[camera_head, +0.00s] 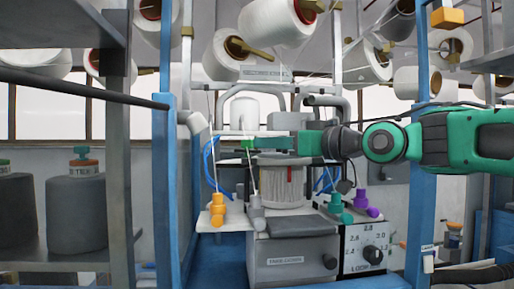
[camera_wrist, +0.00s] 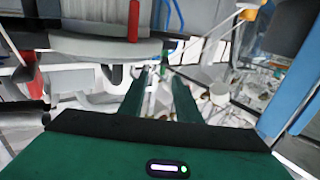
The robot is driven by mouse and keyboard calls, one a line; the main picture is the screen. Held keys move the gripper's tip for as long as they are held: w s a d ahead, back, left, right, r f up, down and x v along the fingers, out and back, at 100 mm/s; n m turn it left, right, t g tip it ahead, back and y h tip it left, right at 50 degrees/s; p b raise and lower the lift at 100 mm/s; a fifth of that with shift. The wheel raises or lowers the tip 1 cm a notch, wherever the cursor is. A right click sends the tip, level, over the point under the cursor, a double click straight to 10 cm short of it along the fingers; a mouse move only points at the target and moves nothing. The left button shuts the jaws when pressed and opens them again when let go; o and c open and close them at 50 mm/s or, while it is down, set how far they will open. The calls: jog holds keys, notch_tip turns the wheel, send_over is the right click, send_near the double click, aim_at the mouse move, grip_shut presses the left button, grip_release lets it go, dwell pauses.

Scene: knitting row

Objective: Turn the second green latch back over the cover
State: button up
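The knitting machine stands in the middle of the head view, with a grey ribbed cylinder (camera_head: 282,185) below my arm. My gripper (camera_head: 254,144) reaches in from the right, level, its tips pointing left above the cylinder. A small bright green piece (camera_head: 247,143) shows at the tips; I cannot tell whether it is a latch or a fingertip. The second latch cannot be made out clearly.
A dial panel (camera_head: 366,248) is at lower right. Blue posts (camera_head: 165,190) flank the machine. White yarn cones (camera_head: 276,22) hang above.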

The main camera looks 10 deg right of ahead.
aim_at(247, 150)
jog(key=shift+v, duration=1.1)
jog(key=shift+c, duration=0.5)
notch_tip(247, 150, up, 5)
jog(key=s+g+h, duration=0.1)
jog(key=g+h, duration=0.2)
jog(key=g, duration=0.1)
jog(key=x, duration=1)
jog(key=shift+w+a, duration=0.15)
jog(key=shift+w, duration=0.15)
grip_shut()
